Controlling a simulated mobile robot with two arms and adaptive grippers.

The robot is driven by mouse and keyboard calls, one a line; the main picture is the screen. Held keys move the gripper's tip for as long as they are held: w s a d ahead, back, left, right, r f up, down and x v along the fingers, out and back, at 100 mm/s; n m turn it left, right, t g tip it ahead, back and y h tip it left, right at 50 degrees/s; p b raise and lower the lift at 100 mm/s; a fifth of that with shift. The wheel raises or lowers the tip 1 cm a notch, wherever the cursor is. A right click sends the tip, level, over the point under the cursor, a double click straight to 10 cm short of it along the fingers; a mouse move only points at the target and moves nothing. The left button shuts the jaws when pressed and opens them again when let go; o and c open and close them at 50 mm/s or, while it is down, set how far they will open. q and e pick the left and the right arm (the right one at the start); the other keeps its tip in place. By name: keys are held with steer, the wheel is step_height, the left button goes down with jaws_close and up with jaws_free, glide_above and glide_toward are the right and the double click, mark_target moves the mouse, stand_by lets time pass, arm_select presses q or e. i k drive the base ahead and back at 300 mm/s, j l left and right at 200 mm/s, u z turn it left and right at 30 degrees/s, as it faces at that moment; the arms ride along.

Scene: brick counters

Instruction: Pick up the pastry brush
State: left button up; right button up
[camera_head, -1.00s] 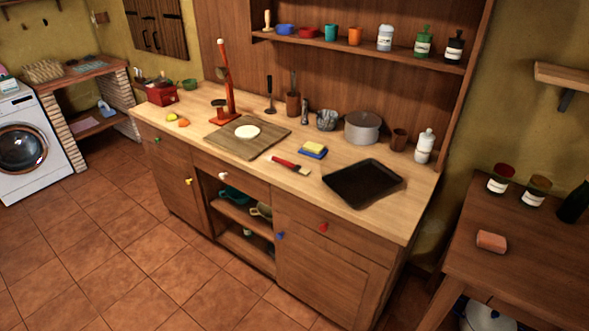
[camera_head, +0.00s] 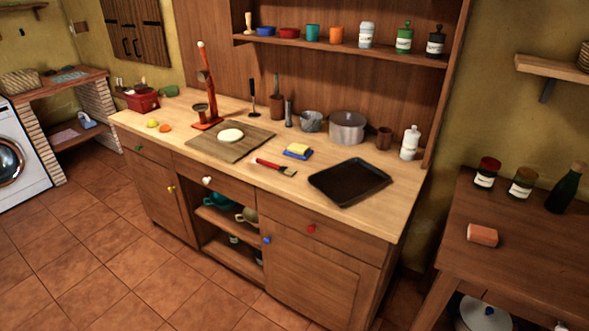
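The pastry brush (camera_head: 275,167) has a red handle and a pale bristle end. It lies on the wooden counter (camera_head: 225,171) near the front edge, with its handle toward the left and its bristles toward the right. It lies between the cutting board (camera_head: 228,149) with white dough (camera_head: 231,135) and the black baking tray (camera_head: 349,182). A yellow and blue sponge (camera_head: 298,151) lies just behind it. Neither of my grippers is in view.
A grey pot (camera_head: 347,128), a wooden cup (camera_head: 384,138) and a white bottle (camera_head: 410,143) stand at the back right of the counter. A side table (camera_head: 500,263) with jars stands at the right. The tiled floor (camera_head: 110,275) in front is clear.

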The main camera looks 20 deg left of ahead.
mark_target(282, 171)
steer(key=i+j+z, duration=0.15)
steer(key=j+z, duration=0.65)
steer(key=j, duration=0.15)
